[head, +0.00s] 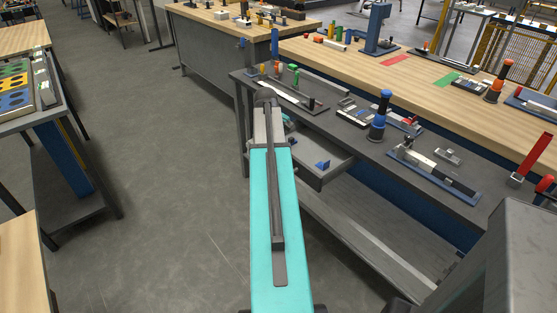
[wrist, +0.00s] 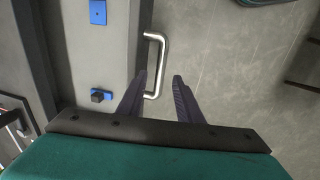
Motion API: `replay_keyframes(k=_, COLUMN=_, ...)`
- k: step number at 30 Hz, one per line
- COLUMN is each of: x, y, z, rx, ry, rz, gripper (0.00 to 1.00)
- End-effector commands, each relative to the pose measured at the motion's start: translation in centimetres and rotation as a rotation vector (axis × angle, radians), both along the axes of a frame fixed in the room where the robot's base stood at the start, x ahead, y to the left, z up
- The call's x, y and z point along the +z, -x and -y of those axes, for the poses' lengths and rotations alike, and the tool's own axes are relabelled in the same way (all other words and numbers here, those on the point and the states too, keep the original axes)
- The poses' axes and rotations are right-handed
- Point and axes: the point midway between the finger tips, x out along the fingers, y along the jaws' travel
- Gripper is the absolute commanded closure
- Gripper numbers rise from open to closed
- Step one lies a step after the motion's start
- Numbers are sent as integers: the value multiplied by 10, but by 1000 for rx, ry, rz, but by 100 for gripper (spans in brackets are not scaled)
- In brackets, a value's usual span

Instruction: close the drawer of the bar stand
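The drawer (head: 336,168) of the bar stand (head: 243,108) is pulled out under the dark worktop, with a small blue item inside. In the wrist view the drawer's front panel (wrist: 141,30) carries a silver bar handle (wrist: 162,60). My gripper (wrist: 160,76) is open. The lower part of the handle shows between its two dark fingers, nearer the left one; I cannot tell how far apart in depth they are. No contact is visible. In the head view my teal arm hides the gripper and the handle.
Blue-based items (wrist: 98,12) lie in the drawer. The worktop above holds clamps and a blue-handled tool (head: 379,115). A lower shelf (head: 370,215) runs beneath. Grey floor (head: 170,200) left of the stand is clear, up to another table (head: 85,170) at the left.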

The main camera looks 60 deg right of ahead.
Motion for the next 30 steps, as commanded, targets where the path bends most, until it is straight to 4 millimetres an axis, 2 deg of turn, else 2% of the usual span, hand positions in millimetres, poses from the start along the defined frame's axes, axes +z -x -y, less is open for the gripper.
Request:
replay_keyframes(k=6, x=-23, y=1, z=4, rx=0, ry=-1, rz=-1, gripper=68)
replay_keyframes(k=12, x=-37, y=2, z=6, rx=1, ry=0, rz=-1, gripper=68)
replay_keyframes(k=24, x=-40, y=1, z=7, rx=2, ry=1, rz=0, gripper=68)
replay_keyframes(k=26, x=-40, y=1, z=6, rx=2, ry=1, rz=0, gripper=74)
replay_keyframes(k=30, x=-40, y=1, z=6, rx=2, ry=0, rz=1, gripper=98)
